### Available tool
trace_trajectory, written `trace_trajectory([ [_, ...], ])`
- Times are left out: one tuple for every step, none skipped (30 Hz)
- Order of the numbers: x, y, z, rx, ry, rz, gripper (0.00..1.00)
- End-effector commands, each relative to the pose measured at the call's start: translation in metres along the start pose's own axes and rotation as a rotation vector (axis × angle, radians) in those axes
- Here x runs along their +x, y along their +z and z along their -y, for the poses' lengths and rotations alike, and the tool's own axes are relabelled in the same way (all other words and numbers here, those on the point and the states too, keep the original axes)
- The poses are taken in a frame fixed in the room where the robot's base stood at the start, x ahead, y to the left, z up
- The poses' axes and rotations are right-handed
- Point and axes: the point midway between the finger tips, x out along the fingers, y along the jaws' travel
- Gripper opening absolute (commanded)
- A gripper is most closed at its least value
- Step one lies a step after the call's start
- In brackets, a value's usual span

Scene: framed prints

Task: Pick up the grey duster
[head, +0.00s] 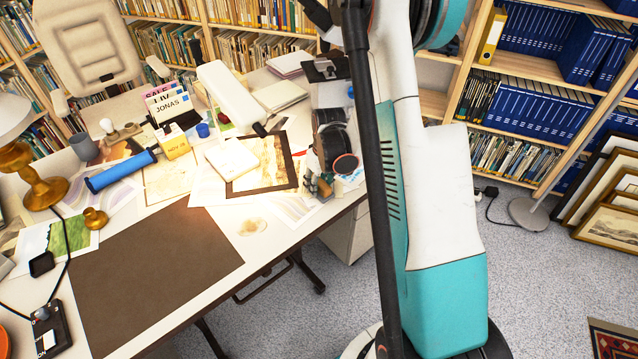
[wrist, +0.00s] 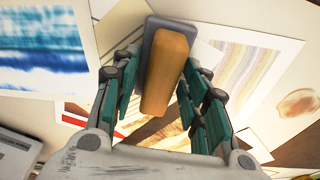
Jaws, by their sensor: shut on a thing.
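The grey duster is a block with a grey base (wrist: 153,31) and a rounded orange-brown wooden handle (wrist: 166,70). It shows in the upper middle of the wrist view. My gripper (wrist: 162,75) has its green-padded fingers on both sides of the duster, shut on it. In the head view my gripper (head: 319,186) is low at the right edge of the desk, under my arm. I cannot make out the duster clearly there. Whether the duster touches the papers or hangs just above them I cannot tell.
The desk (head: 262,258) carries loose prints, a dark framed print (head: 293,168), a blue roll (head: 120,171) and a dark brown mat (head: 150,275). A wooden lamp (head: 40,188) stands at left. Bookshelves line the back. Framed pictures (head: 606,231) lean at the right.

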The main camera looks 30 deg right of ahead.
Motion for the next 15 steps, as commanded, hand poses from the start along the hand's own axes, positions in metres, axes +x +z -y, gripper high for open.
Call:
trace_trajectory([
  [-0.003,-0.001,0.000,0.000,0.000,0.000,0.17],
  [-0.004,-0.001,0.000,0.000,0.000,0.000,0.17],
  [-0.007,-0.001,0.000,0.000,0.000,0.000,0.17],
  [-0.013,-0.002,0.000,0.000,0.000,0.000,0.17],
  [-0.018,-0.002,0.000,0.000,0.000,0.000,0.17],
  [-0.025,-0.003,0.000,0.000,0.000,0.000,0.17],
  [-0.031,-0.004,0.000,0.000,0.000,0.000,0.17],
  [-0.038,-0.005,0.000,0.000,0.000,0.000,0.17],
  [-0.049,-0.007,0.000,0.000,0.000,0.000,0.17],
  [-0.057,-0.008,0.000,0.000,0.000,0.000,0.17],
  [-0.066,-0.009,0.000,0.000,0.000,0.000,0.17],
  [-0.078,-0.011,0.000,0.000,0.000,0.000,0.17],
  [-0.087,-0.013,0.000,0.000,0.000,0.000,0.17],
  [-0.096,-0.014,0.000,0.000,0.000,0.000,0.17],
  [-0.108,-0.016,0.000,0.000,0.000,0.000,0.17],
])
